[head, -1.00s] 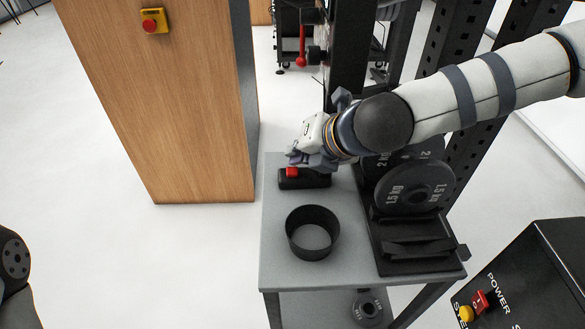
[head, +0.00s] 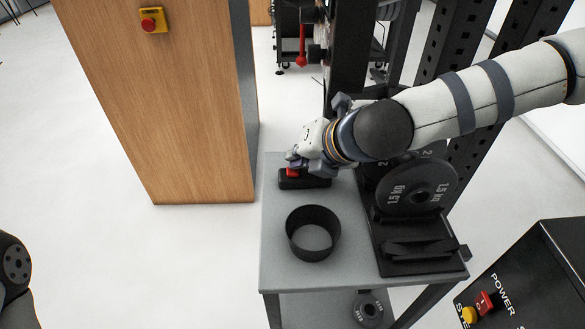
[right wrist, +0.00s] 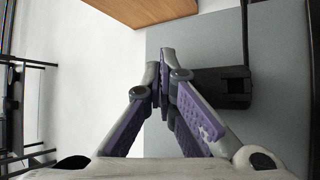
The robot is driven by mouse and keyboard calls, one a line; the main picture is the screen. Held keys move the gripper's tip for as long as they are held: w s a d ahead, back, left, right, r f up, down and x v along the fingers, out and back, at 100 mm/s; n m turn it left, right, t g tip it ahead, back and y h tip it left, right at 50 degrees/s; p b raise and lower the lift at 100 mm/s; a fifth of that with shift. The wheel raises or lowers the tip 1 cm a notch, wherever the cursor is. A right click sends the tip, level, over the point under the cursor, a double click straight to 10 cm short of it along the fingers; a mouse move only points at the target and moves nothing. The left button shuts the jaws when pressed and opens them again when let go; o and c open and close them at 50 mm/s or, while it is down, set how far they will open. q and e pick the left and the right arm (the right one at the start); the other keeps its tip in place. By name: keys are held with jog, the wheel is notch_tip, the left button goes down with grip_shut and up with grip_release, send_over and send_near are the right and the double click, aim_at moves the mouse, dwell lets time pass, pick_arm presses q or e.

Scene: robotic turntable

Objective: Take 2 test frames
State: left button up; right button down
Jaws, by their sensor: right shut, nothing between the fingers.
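A small black box (head: 305,182) with a red button (head: 292,173) on top lies near the far edge of the grey table (head: 280,265). My right gripper (head: 297,163) is shut and empty, with its fingertips at the red button; I cannot tell whether they touch it. In the right wrist view the closed purple-padded fingers (right wrist: 167,62) are beside the black box (right wrist: 222,88), and the button does not show there. My left gripper is out of view.
A black open cylinder (head: 313,233) stands on the table. Weight plates (head: 418,190) stand in a black rack (head: 418,250) at its right. A wooden cabinet (head: 160,110) bears a red button on yellow (head: 151,20). A black control box (head: 535,275) stands front right.

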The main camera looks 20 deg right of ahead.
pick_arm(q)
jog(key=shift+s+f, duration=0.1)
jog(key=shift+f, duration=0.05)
pick_arm(e)
jog(key=shift+f, duration=0.4)
jog(key=shift+r, duration=0.15)
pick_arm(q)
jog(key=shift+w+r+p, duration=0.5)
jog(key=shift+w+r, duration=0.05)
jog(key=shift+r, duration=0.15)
pick_arm(e)
jog(key=shift+r, duration=0.85)
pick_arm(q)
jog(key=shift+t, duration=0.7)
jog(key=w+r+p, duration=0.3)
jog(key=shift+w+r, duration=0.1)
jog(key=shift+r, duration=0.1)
pick_arm(e)
notch_tip(320, 180, up, 5)
jog(key=shift+f, duration=0.1)
